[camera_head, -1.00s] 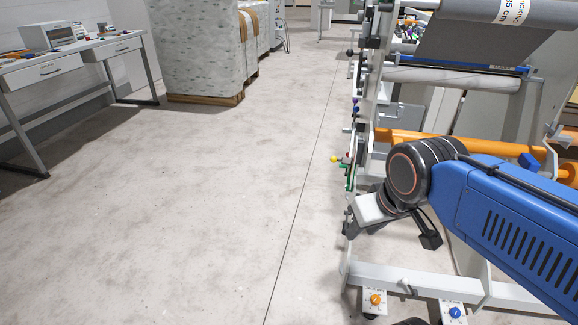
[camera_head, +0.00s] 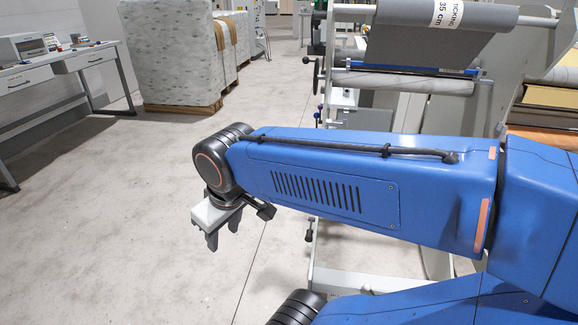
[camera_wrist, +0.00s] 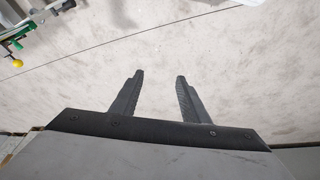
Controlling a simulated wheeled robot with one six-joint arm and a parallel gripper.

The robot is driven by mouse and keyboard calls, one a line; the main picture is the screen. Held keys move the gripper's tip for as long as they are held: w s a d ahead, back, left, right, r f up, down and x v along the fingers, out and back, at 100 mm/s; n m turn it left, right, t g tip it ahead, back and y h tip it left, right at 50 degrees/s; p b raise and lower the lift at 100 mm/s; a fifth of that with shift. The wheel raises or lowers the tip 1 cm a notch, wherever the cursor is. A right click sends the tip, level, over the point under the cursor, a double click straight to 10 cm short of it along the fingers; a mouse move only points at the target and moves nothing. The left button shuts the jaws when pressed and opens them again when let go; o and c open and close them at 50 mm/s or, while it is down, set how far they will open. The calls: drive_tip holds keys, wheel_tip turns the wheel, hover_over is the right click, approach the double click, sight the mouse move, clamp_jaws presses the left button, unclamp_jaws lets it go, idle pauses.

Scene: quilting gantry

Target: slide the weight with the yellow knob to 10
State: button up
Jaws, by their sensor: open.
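The yellow knob (camera_wrist: 17,63) shows at the upper left of the wrist view, next to a green part (camera_wrist: 14,46) on the machine's side. The weight and its scale cannot be made out, and no number 10 is readable. My gripper (camera_wrist: 159,74) is open and empty over bare floor, with the knob off to its left. In the head view my gripper (camera_head: 224,248) hangs pointing down, left of the machine frame. My blue arm hides the yellow knob in that view.
The gantry frame with a grey fabric roll (camera_head: 430,12) and a pale roll (camera_head: 405,84) stands at the right. A workbench (camera_head: 85,60) and wrapped stacks (camera_head: 172,55) stand at the left and back. The floor (camera_head: 110,220) left of my gripper is clear.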

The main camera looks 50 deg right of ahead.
drive_tip(key=w+d+f+n+g+h, duration=0.3)
drive_tip(key=w+d+g+h, duration=0.15)
drive_tip(key=d, duration=0.55)
drive_tip(key=w+d+f+n+g+h, duration=0.35)
drive_tip(key=w+d+g, duration=0.2)
drive_tip(key=d, duration=0.45)
drive_tip(key=w+d+f+n+h, duration=0.4)
drive_tip(key=w+d, duration=0.1)
drive_tip(key=w, duration=0.2)
drive_tip(key=w+d+f+n+h, duration=0.3)
drive_tip(key=w+d+f+h, duration=0.15)
drive_tip(key=w, duration=0.25)
drive_tip(key=x, duration=1.8)
drive_tip(key=shift+w+f, duration=0.15)
drive_tip(key=shift+f, duration=0.1)
drive_tip(key=shift+d, duration=0.1)
drive_tip(key=shift+c, duration=0.2)
